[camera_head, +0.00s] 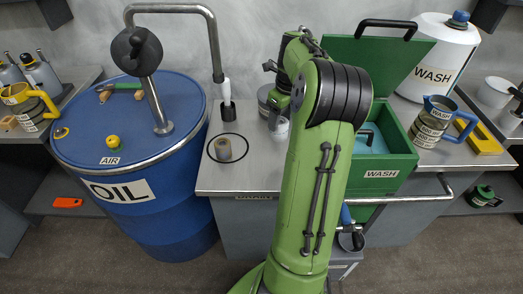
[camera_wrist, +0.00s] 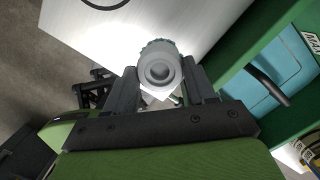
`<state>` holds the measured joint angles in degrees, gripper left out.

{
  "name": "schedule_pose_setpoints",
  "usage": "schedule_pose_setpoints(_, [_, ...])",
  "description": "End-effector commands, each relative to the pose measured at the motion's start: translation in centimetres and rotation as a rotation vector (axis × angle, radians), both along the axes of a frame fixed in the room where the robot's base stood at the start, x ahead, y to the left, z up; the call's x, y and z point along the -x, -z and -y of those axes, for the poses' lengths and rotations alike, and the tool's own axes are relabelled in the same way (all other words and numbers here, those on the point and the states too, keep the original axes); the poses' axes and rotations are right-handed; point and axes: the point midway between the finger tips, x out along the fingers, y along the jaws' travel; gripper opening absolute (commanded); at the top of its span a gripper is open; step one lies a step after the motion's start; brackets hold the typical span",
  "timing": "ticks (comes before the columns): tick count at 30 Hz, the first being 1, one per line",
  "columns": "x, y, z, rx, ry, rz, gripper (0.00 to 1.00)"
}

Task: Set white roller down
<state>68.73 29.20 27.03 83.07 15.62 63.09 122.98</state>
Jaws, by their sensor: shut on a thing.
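My gripper (camera_wrist: 159,72) is shut on the white roller (camera_wrist: 160,66), which shows end-on with a round, ringed face between the two dark fingers. In the wrist view the roller is over or near the metal bench top (camera_wrist: 112,35); I cannot tell whether it touches it. In the head view my green arm hides most of the gripper. A pale piece (camera_head: 282,127) shows just left of the arm above the bench top (camera_head: 262,178); it may be the roller.
The blue oil drum (camera_head: 150,222) stands left. Bare bench lies between ring and arm.

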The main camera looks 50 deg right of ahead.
Motion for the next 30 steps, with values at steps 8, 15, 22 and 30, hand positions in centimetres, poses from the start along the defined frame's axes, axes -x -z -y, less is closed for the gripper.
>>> schedule_pose_setpoints(8, [0.3, 4.8, 0.1, -0.003, 0.018, -0.002, 0.20])
schedule_pose_setpoints(15, [0.3, 9.6, 0.1, -0.002, 0.017, -0.001, 0.20])
schedule_pose_setpoints(22, [0.2, 9.9, 0.1, 0.001, 0.016, 0.001, 0.20])
schedule_pose_setpoints(30, [0.2, 10.2, 0.1, 0.000, 0.015, 0.000, 0.67])
